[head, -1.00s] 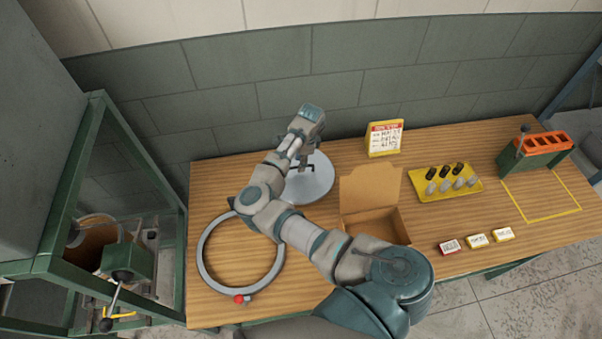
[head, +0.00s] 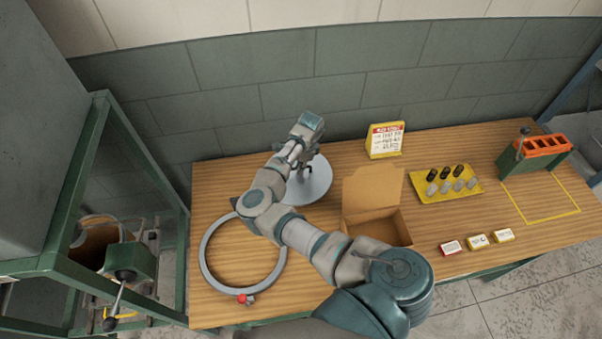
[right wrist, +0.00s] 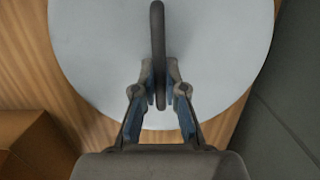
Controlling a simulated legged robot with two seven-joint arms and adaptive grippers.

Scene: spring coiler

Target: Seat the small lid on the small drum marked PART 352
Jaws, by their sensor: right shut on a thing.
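The lid (head: 317,185) is a pale grey disc with a dark handle. It is near the back of the wooden bench, and I cannot tell whether it touches the wood. My right gripper (head: 306,166) is above it. In the right wrist view, the right gripper (right wrist: 160,95) is shut on the lid's dark handle (right wrist: 158,40), with the lid (right wrist: 90,45) filling much of the view. A brown open drum (head: 97,240) stands inside the green frame at the left; I see no PART 352 marking on it. My left gripper is not in view.
A grey ring with a red knob (head: 207,268) lies at the bench's left front. An open cardboard box (head: 375,190) is right of the lid. A yellow tray (head: 420,197), a sign (head: 385,140) and a green-orange rack (head: 540,152) are farther right. The green frame (head: 95,120) borders the left.

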